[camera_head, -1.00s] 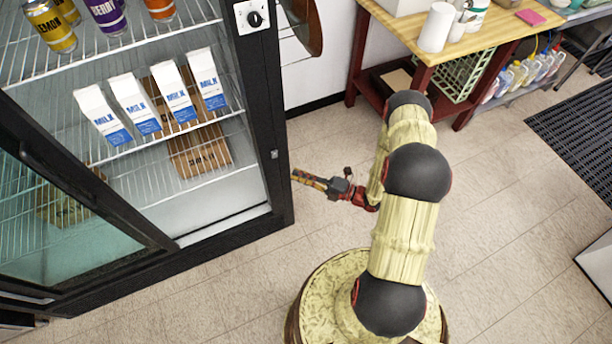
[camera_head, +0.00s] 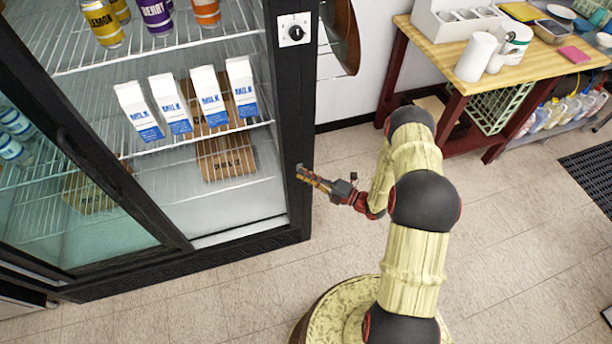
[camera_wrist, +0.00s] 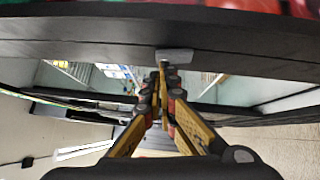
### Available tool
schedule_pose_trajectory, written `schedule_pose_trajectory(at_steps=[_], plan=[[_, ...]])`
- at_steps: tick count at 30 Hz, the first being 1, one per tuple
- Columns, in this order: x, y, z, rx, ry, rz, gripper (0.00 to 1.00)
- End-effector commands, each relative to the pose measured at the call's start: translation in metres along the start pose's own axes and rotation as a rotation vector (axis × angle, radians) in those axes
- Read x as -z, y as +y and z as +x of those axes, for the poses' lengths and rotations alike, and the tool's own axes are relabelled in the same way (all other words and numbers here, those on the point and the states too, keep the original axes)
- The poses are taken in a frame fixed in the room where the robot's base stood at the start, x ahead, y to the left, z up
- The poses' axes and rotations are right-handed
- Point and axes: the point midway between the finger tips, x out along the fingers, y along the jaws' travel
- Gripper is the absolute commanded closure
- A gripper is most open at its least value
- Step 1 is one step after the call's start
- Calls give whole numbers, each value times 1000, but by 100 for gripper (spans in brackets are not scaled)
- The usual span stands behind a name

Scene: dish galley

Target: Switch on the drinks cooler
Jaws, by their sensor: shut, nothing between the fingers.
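The drinks cooler (camera_head: 291,120) has a black frame and stands at the left in the head view, with cans and milk cartons on its wire shelves. A white plate with a black dial (camera_head: 296,31) is high on its right post. A small grey plate (camera_wrist: 174,56) on the black frame shows in the wrist view. My gripper (camera_head: 300,168) is shut and empty, its fingertips at the right post, well below the dial. In the wrist view the fingertips (camera_wrist: 163,67) overlap the lower edge of the grey plate; I cannot tell whether they touch it.
A wooden table (camera_head: 447,63) with a white canister (camera_head: 475,57) stands at the back right, a green crate (camera_head: 500,108) under it. A round brown object (camera_head: 342,37) hangs beside the cooler.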

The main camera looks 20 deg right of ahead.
Motion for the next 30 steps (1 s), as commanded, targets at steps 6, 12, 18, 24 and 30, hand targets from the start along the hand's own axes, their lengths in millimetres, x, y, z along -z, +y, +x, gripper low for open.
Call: schedule_pose_trajectory(at_steps=[6, 12, 18, 24, 30], plan=[[-6, 8, 6, 53, 1, 50, 100], [-6, 3, 6, 67, 1, 66, 100], [-2, 6, 0, 67, 2, 68, 100], [17, 17, -22, 67, 8, 71, 100], [13, 23, -64, 67, 3, 68, 100]])
